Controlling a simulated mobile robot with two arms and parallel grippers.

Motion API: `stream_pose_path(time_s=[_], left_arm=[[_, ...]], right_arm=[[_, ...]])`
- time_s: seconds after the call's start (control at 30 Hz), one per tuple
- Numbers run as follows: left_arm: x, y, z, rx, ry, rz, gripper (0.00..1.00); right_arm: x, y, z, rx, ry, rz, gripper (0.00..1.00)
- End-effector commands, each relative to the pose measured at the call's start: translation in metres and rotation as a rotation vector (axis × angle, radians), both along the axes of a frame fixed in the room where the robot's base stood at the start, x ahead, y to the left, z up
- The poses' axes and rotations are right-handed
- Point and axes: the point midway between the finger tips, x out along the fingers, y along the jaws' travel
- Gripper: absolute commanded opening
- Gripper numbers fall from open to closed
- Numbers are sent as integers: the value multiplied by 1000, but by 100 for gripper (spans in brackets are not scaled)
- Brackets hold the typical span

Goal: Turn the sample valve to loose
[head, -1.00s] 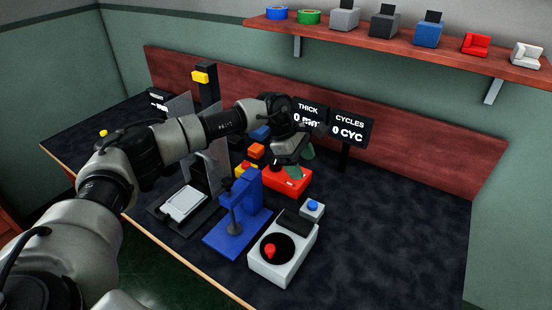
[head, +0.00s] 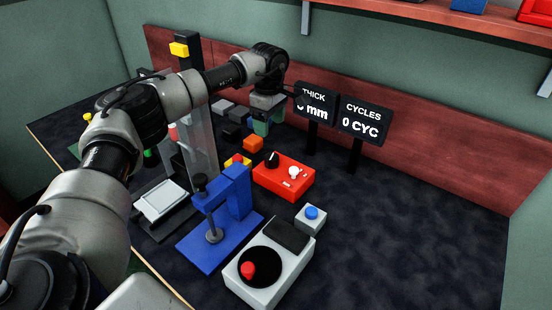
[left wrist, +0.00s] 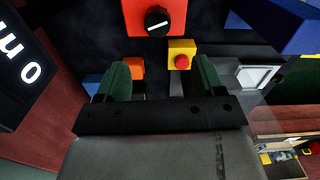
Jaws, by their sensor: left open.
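No label names the sample valve, so I cannot tell which control it is. A red box (head: 284,178) on the bench carries a black knob (head: 271,158) and a small white control (head: 294,172). In the left wrist view the black knob (left wrist: 157,20) has a white line across its face. A white unit (head: 268,289) at the front has a red knob (head: 247,270) on a black disc. My left gripper (head: 262,122) has green fingers and hangs behind the red box; in the left wrist view it (left wrist: 162,82) is open and empty. My right gripper is not in view.
A blue press (head: 236,196) stands left of the red box. A yellow block with a red button (left wrist: 181,58), an orange block (head: 253,143) and dark blocks are nearby. Two display signs (head: 365,118) stand behind. A blue-buttoned box (head: 311,216) is in front. The bench's right side is clear.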

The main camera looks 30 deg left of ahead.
Motion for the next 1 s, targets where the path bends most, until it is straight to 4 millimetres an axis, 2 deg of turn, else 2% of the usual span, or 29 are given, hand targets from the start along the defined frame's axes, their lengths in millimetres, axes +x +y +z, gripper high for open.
stream_pose_path(time_s=[0.03, 0.17, 0.27, 0.5, 0.7, 1.0], left_arm=[[0, 0, -8, 0, 0, 0, 69], [0, 0, -14, 0, 0, 0, 69], [0, 0, -26, 1, 3, 0, 69], [-1, 0, -72, 1, 3, 0, 69], [0, 0, -102, 0, 2, 0, 69], [0, 0, -115, 0, -1, 0, 69]], right_arm=[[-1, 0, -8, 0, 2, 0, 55], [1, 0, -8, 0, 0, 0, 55], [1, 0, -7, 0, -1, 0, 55], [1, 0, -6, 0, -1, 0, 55], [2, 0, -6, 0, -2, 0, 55], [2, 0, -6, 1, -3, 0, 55]])
